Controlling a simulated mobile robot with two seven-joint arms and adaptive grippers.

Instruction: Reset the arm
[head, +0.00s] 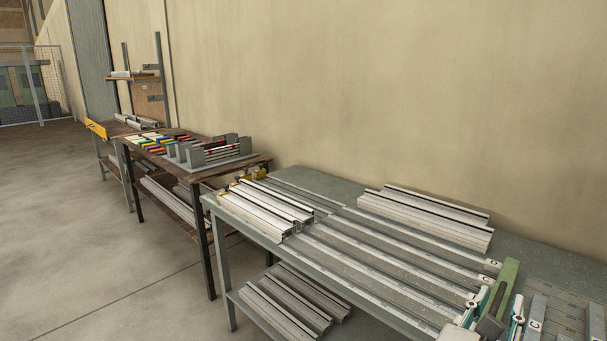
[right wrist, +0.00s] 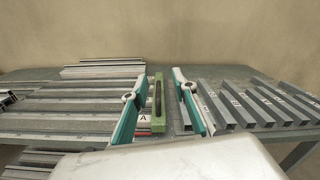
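My right gripper (head: 497,304) is at the lower right of the head view, over the right part of the grey bench (head: 350,186). In the right wrist view its two teal fingers (right wrist: 158,84) are spread apart and empty. A green bar with a dark slot (right wrist: 158,110) shows between the fingers, with a gap on each side. The green bar also shows in the head view (head: 508,277). Several long metal profiles lie in rows on the bench to its left. My left gripper is in neither view.
Short square profiles (right wrist: 240,105) lie side by side on the right. A profile stack (head: 425,218) lies by the wall. More profiles (head: 285,305) are on the lower shelf. A wooden table (head: 258,160) with a grey rack stands further left. Floor at left is clear.

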